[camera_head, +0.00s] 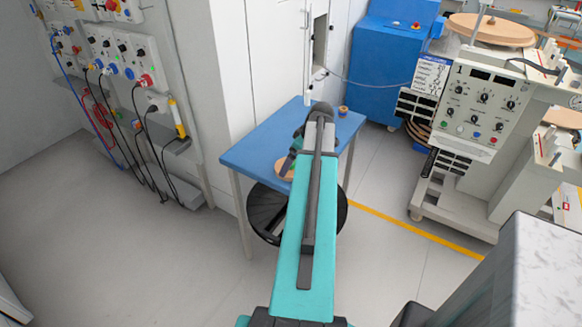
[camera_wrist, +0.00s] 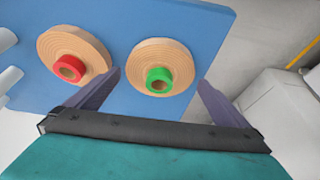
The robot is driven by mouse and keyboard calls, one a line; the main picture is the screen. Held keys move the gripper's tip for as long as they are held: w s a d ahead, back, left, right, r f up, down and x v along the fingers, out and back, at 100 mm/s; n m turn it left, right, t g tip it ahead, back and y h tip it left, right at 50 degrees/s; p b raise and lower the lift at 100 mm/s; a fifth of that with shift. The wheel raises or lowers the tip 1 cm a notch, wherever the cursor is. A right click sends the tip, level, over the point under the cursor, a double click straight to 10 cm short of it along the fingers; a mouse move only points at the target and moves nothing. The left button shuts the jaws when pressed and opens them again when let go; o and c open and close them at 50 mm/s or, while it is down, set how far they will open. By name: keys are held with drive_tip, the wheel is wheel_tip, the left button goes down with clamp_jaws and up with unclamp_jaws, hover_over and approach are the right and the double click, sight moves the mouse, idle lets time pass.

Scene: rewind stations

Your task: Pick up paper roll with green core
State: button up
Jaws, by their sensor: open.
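A tan paper roll with a green core (camera_wrist: 178,54) lies flat on a blue table (camera_wrist: 122,93) in the wrist view. My gripper (camera_wrist: 161,80) is open, with one dark finger at the left of this roll and the other at its right. The fingertips look close to the roll's near sides; whether they touch it I cannot tell. In the head view my arm hides most of what is on the blue table (camera_head: 262,138). A tan roll (camera_head: 284,168) shows partly beside my gripper there; its core is hidden.
A paper roll with a red core (camera_wrist: 88,47) lies just left of the green-cored one, near my left finger. A small orange-brown object (camera_head: 343,111) stands at the table's back right. A machine (camera_head: 480,105) stands to the right, a wall panel (camera_head: 125,55) to the left.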

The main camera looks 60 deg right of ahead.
drive_tip(key=shift+x, duration=1.35)
drive_tip(key=c, duration=0.9)
drive_tip(key=shift+r, duration=0.2)
drive_tip(key=shift+r+b, duration=0.35)
drive_tip(key=shift+r, duration=0.8)
drive_tip(key=s+d+b, duration=0.1)
drive_tip(key=s, duration=0.4)
drive_tip(key=s+d+r+b, duration=0.1)
drive_tip(key=s+d, duration=0.1)
drive_tip(key=s, duration=0.3)
drive_tip(key=s+d+r+b, duration=0.1)
drive_tip(key=s+d+b, duration=0.1)
drive_tip(key=s, duration=0.3)
drive_tip(key=shift+s+r, duration=0.1)
drive_tip(key=shift+r, duration=0.05)
